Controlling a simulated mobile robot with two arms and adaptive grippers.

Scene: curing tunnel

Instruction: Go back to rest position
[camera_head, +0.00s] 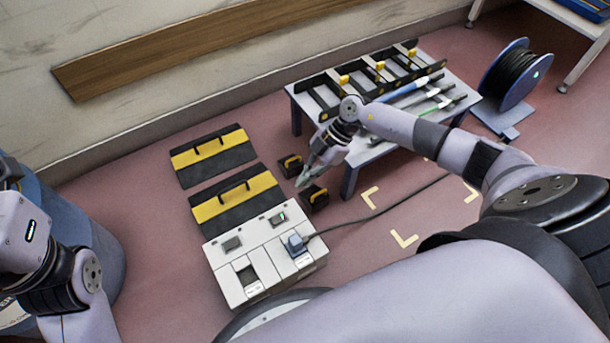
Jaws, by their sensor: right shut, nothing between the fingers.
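My right gripper (305,179) is shut and empty. It hangs at the end of my right arm, which reaches in from the right, in front of the grey table (353,176). Its fingertips point down and left, and in the picture they lie close to two small black blocks with yellow parts (290,165) (314,197). I cannot tell how high above them the gripper is. Part of my left arm (45,255) shows at the left edge, and its gripper is not in view.
A white box (285,268) with a plugged-in blue connector (296,244) and dark cable stands below the gripper. Racks and tools cover the table. A cable reel (513,75) stands right.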

